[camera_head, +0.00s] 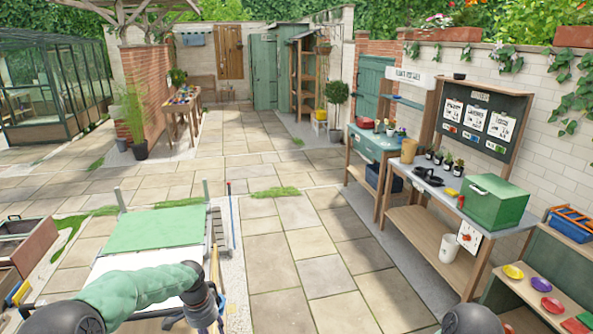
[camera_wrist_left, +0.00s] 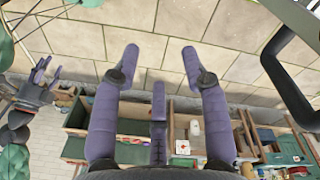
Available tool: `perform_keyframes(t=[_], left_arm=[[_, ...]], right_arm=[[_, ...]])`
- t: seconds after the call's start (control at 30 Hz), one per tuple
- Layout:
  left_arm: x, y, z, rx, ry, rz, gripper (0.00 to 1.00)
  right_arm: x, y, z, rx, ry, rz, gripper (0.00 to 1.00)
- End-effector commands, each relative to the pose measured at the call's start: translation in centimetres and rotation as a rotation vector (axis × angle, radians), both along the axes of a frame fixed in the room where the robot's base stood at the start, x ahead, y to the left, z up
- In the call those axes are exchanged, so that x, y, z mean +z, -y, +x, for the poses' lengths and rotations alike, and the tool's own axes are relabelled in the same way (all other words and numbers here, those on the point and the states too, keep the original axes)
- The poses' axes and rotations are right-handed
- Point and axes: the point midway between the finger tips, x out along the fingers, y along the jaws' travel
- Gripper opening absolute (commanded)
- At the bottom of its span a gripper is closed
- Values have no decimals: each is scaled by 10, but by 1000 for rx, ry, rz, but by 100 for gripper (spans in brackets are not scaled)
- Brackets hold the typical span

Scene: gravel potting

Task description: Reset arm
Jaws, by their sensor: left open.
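My left arm (camera_head: 125,291) comes in from the left in the head view, bent down at a dark wrist joint; its fingers are hidden below the frame edge. In the left wrist view my left gripper (camera_wrist_left: 161,53) is open, its purple fingers well apart with nothing between them. Paving lies behind the fingertips. My right gripper (camera_wrist_left: 42,76) shows small at the left of that view, and I cannot tell how far its fingers are apart. No fingers show in the head view.
A potting bench (camera_head: 424,205) at the right holds a green box (camera_head: 494,202), small pots and black trays. A white bucket (camera_head: 449,248) stands on its lower shelf. A shelf with coloured bowls (camera_head: 541,284) is at lower right. A green-topped table (camera_head: 155,229) is ahead. The middle paving is clear.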

Motion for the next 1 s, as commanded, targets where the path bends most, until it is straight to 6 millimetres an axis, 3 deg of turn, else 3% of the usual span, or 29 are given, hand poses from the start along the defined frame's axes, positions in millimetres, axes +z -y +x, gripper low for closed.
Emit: perform_keyframes(t=[0.27,0.47,0.6,0.8,1.0], left_arm=[[-114,48,-38,129,-31,-105,45],[-219,95,-103,339,-74,-204,45],[-278,122,-163,522,-113,-248,45],[-324,141,-236,746,-151,-261,45],[-334,144,-267,847,-158,-255,45]], right_arm=[[-26,0,0,0,0,0,54],[-53,0,0,0,0,0,54],[-72,0,0,0,0,0,54],[-91,0,0,0,0,0,54],[-98,0,0,0,0,0,54]])
